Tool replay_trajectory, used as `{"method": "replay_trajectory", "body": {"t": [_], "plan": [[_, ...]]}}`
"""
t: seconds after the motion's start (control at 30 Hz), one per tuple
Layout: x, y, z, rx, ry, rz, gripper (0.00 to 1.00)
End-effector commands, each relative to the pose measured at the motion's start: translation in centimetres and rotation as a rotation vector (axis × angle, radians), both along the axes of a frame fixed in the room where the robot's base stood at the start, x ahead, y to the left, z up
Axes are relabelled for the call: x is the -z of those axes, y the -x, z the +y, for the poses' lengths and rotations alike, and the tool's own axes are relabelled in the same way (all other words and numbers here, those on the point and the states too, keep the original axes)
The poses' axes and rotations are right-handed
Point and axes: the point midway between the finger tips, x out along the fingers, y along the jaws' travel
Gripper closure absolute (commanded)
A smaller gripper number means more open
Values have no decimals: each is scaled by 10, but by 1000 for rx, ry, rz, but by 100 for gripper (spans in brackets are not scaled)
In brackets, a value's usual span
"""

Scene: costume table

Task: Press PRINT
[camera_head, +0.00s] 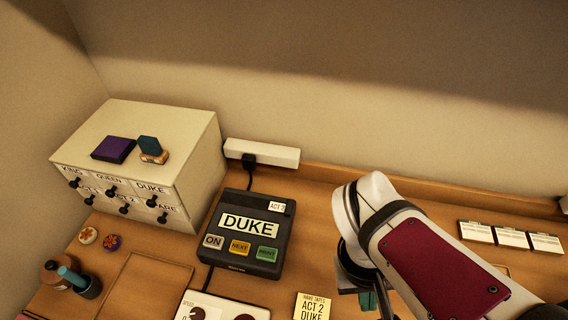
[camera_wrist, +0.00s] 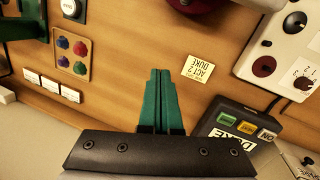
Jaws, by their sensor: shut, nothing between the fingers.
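The label printer (camera_head: 243,233) is a dark box on the table. In the wrist view the printer (camera_wrist: 205,122) is upside down at lower right, with the green button (camera_wrist: 249,115) visible. My gripper (camera_wrist: 160,74) has its green fingers shut together and empty, apart from the printer and to its right in the head view, where the arm partly hides it.
A yellow card reading ACT 2 DUKE (camera_head: 312,306) lies in front of the printer. A white box with dials (camera_head: 222,306) is at the front edge of view. A drawer cabinet (camera_head: 190,172) stands at left. Several white cards (camera_head: 511,237) lie at right.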

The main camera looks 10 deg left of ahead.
Motion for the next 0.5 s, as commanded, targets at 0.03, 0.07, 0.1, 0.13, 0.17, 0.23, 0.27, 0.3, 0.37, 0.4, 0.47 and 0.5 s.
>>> {"method": "replay_trajectory", "body": {"t": [0.03,0.07,0.1,0.13,0.17,0.23,0.27,0.3,0.37,0.4,0.47,0.5], "plan": [[5,-20,12,-240,99,11,100],[6,-33,19,-376,156,8,100],[8,-49,32,-541,223,3,100],[9,-59,43,-652,269,-3,100],[11,-68,54,-758,311,-9,100],[15,-84,85,-987,400,-24,100],[17,-88,98,-1072,436,-31,100],[19,-93,115,-1179,477,-41,100],[23,-98,139,-1316,532,-55,100],[25,-99,153,-1392,562,-63,100],[28,-99,171,-1483,599,-75,100],[30,-99,180,-1531,618,-83,100]]}}
